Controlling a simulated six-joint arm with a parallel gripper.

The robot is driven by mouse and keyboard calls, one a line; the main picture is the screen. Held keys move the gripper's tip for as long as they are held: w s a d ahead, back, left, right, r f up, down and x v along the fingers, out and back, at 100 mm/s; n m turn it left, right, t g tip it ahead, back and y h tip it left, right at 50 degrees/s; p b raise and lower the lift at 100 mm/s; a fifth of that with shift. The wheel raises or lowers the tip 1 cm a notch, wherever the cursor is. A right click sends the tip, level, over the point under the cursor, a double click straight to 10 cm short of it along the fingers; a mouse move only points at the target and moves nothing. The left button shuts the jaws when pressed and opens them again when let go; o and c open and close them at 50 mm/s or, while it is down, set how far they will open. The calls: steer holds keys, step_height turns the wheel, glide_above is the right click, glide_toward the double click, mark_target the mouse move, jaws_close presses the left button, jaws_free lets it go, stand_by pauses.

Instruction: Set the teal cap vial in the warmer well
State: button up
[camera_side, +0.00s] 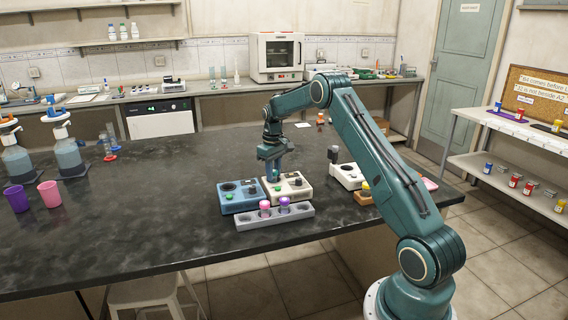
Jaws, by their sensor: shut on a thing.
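My gripper (271,162) points down over the cream instrument box (301,193) on the dark bench. It is shut on a small vial with a teal cap (274,174), mostly hidden by the fingers. The vial appears upright above or at the back of the cream box; I cannot tell whether it touches. The cream box has a green knob and dark round openings. A blue box (229,207) with a dark round well and a green knob stands just left of it. I cannot tell which box is the warmer.
A grey rack (243,223) in front holds a pink-capped vial (265,207) and a purple-capped vial (284,205). A white device (345,178) and a yellow-capped vial (365,188) on an orange block stand right. Cups (49,193) and dispenser bottles (66,156) stand far left; the bench between is clear.

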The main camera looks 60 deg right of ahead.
steer(key=o, duration=1.3)
steer(key=shift+r, duration=0.2)
steer(key=shift+r, duration=2.8)
